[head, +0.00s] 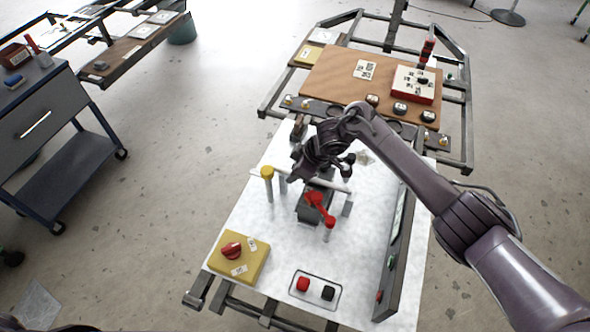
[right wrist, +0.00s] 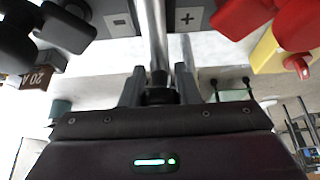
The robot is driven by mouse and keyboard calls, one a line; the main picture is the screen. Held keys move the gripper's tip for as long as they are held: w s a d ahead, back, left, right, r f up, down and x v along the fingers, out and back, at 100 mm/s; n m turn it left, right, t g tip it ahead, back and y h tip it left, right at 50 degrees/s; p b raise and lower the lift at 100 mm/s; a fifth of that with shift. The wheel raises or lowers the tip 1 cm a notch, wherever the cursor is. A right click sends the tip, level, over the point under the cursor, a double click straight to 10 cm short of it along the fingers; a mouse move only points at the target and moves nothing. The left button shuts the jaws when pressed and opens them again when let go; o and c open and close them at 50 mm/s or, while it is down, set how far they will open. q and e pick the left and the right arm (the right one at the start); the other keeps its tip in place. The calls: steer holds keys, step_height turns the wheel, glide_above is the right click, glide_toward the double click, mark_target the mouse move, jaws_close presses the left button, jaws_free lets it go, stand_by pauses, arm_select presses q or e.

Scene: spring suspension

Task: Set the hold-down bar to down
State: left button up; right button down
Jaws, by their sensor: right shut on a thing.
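The hold-down bar (head: 330,184) looks like a pale metal rod lying across the fixture on the white-topped table, roughly level in the head view. In the right wrist view the metal bar (right wrist: 157,38) runs from the top edge down between my fingers. My right gripper (head: 298,174) is over the fixture; its fingers (right wrist: 158,90) are shut on the bar. The arm hides part of the bar in the head view. A red lever (head: 318,205) on a dark block stands just in front of the bar. My left gripper is not in view.
A yellow-topped post (head: 267,174) stands near the bar's left end. A yellow box with a red knob (head: 232,250) and a red-and-black button panel (head: 315,290) are nearer. An upright panel (head: 393,260) lines the right edge.

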steer(key=shift+s+d+f, duration=0.15)
steer(key=shift+d+f, duration=0.2)
steer(key=shift+f, duration=0.05)
steer(key=c, duration=1.4)
jaws_free()
steer(key=o, duration=0.3)
steer(key=shift+d+r, duration=0.2)
steer(key=shift+a+r, duration=0.1)
steer(key=shift+a, duration=0.05)
steer(key=shift+r, duration=0.1)
steer(key=v, duration=0.7)
steer(key=shift+r, duration=0.25)
steer(key=shift+d, duration=0.2)
